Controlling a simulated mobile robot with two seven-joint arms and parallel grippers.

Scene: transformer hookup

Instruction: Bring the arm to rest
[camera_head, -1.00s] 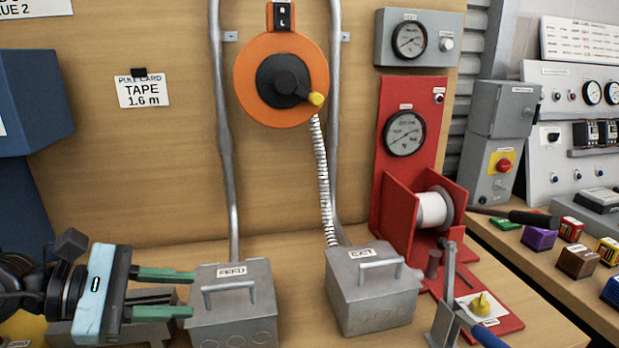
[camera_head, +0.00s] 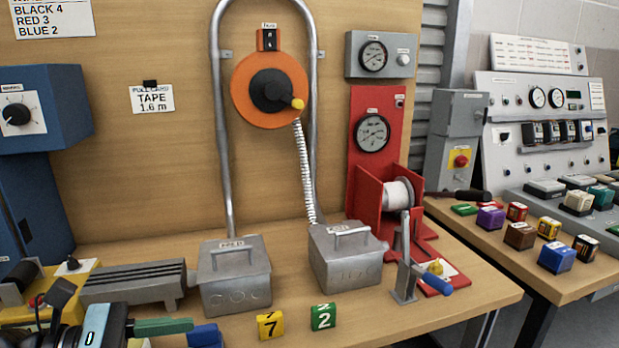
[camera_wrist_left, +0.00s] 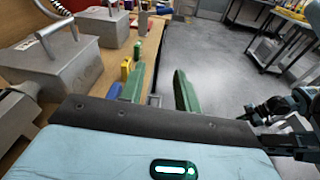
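My left gripper (camera_head: 166,335) is at the bottom left of the head view, with its light-blue body and a green finger showing. In the left wrist view its two green fingers (camera_wrist_left: 158,82) stand well apart with nothing between them. It is at the bench's front edge, in front of the grey FEED box (camera_head: 235,275) and left of the yellow 7 block (camera_head: 270,325). Dark jointed parts (camera_wrist_left: 290,130) show at the right of the wrist view. I cannot make out right fingers there, and no right gripper shows in the head view.
A blue block (camera_head: 205,336) lies close to the left fingers. The green 2 block (camera_head: 323,316), grey EXIT box (camera_head: 347,258) and blue-handled lever (camera_head: 407,265) stand to the right. The orange tape reel (camera_head: 270,90) hangs behind. Open floor (camera_wrist_left: 215,75) lies beyond the bench edge.

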